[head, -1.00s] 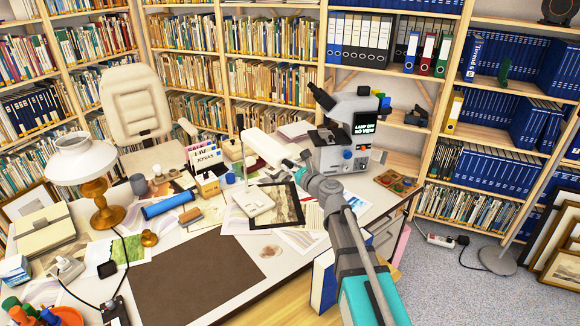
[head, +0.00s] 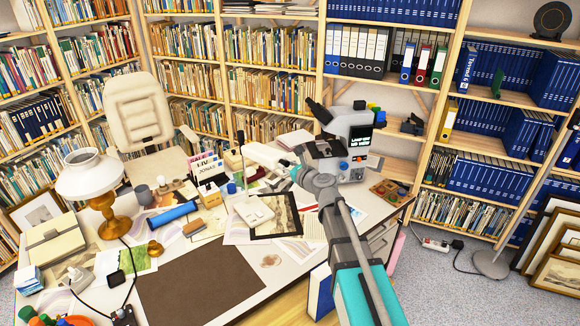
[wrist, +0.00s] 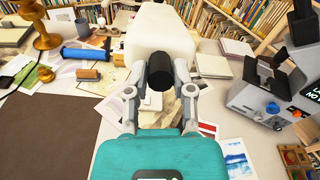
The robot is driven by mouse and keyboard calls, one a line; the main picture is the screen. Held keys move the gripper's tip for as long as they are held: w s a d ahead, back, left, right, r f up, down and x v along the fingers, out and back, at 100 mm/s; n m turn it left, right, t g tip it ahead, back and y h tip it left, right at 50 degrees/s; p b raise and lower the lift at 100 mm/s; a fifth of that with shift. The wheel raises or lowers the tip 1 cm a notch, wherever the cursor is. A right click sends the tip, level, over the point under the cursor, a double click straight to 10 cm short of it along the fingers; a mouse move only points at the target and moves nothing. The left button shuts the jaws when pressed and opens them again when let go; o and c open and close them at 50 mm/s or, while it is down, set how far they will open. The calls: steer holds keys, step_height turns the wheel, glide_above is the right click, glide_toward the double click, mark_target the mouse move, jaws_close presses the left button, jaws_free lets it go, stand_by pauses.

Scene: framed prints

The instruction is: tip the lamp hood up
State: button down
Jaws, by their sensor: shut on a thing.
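The white lamp hood (head: 264,155) is a long rounded block held above the desk, over a small white base (head: 254,210). My gripper (head: 297,172) reaches in from the lower right. In the wrist view its fingers (wrist: 159,70) are closed on the black grip from both sides. The joint between rod and hood is hard to make out.
A microscope (head: 350,140) with a small lit display stands close to the right of the hood. A brass table lamp with a white shade (head: 90,176) stands at the left. Papers, a blue cylinder (head: 172,214) and a card box (head: 208,172) lie around. A brown desk mat (head: 200,280) is bare.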

steer(key=shift+w+r, duration=0.1)
steer(key=shift+r, duration=0.3)
steer(key=shift+c, duration=2.4)
jaws_free()
steer(key=shift+r, duration=0.1)
